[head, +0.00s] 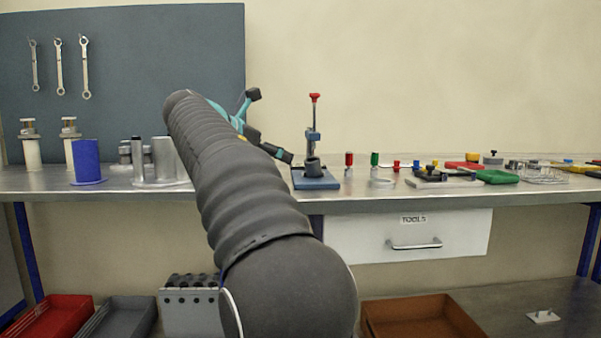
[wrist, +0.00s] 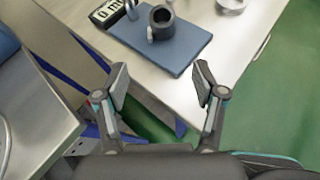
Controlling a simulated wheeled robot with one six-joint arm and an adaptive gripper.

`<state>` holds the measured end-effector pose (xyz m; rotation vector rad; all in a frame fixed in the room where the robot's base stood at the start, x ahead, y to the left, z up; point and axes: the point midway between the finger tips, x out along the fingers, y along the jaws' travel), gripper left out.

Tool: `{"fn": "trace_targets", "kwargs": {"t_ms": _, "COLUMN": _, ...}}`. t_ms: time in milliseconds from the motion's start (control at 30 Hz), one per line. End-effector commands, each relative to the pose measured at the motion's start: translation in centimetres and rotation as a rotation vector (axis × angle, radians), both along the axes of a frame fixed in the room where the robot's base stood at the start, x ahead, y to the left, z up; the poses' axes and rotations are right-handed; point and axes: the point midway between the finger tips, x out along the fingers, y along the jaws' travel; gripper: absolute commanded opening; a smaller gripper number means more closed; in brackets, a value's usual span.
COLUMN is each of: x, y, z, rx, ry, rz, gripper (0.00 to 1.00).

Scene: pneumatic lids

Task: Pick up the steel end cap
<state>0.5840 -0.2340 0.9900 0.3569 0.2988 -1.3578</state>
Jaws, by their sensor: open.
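My gripper (wrist: 161,78) is open, with nothing between its fingers; in the head view its teal and black end (head: 262,126) shows beyond my arm, left of the press. In the wrist view the fingers point toward the bench edge, short of the blue press base. A low, round silver piece (head: 381,182) lies on the bench right of the press and may be the steel end cap. A round silver piece also shows, cut off, at the top of the wrist view (wrist: 232,4).
The press's blue base (wrist: 172,48) carries a black cup (wrist: 161,21). A display (wrist: 108,12) stands beside it. Red (head: 349,160) and green (head: 374,159) small parts stand near the silver piece. A blue flanged cylinder (head: 87,160) is at the left. A drawer (head: 360,238) is under the bench.

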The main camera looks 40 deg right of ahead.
Motion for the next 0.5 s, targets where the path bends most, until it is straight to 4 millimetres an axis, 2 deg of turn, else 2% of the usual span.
{"fn": "trace_targets", "kwargs": {"t_ms": 167, "x": 0.6, "y": -1.2, "z": 0.3, "rx": -0.04, "ry": 0.051, "rz": -0.004, "gripper": 0.7}}
{"fn": "trace_targets", "kwargs": {"t_ms": 500, "x": 1.4, "y": -6.6, "z": -1.9, "rx": -0.04, "ry": 0.052, "rz": -0.006, "gripper": 0.7}}
